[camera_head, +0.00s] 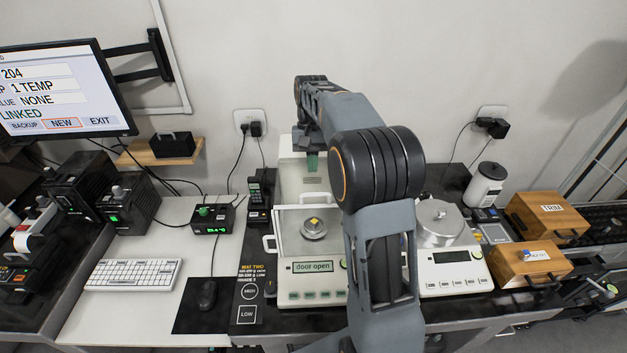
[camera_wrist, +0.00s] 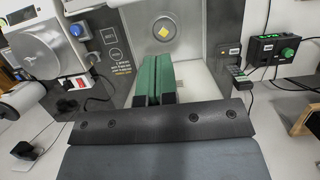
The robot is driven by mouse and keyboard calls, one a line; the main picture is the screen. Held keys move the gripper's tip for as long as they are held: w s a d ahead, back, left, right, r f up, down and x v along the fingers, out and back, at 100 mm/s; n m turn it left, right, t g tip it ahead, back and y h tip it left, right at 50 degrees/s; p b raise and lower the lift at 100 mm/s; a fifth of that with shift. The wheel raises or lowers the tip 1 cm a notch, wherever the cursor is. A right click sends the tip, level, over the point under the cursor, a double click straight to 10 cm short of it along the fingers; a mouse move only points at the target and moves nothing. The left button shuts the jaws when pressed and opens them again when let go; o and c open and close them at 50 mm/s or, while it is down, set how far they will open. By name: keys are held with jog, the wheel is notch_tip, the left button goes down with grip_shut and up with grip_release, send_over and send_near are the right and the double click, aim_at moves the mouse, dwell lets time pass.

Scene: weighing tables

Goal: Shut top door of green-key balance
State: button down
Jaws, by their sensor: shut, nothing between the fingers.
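The balance (camera_head: 313,283) in the middle has a glass chamber, and its display (camera_head: 313,267) reads "door open". A yellow-topped piece (camera_head: 314,221) sits on its round pan; it also shows in the wrist view (camera_wrist: 164,31). A pale-edged top frame with a handle (camera_head: 306,197) shows at the chamber's upper part; how far its door is slid is unclear. My gripper (camera_head: 312,161) is over the rear of this balance, behind the pan. Its green fingers are together and empty in the wrist view (camera_wrist: 153,80). My arm hides the balance's right side.
A small black box with a green knob (camera_head: 212,219), a handset (camera_head: 257,190) and cables lie left. Wooden boxes (camera_head: 530,262) stand at right. The wall is close behind.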

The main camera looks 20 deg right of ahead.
jog(key=shift+s+a+f+p, duration=0.15)
jog(key=shift+s+a+f, duration=0.15)
jog(key=shift+s, duration=0.4)
jog(key=shift+s+a+f+p, duration=0.1)
jog(key=shift+s+a+f, duration=0.2)
jog(key=shift+s, duration=0.35)
jog(key=shift+s+a+f+p, duration=0.15)
jog(key=shift+s+f, duration=0.25)
jog(key=shift+s, duration=0.3)
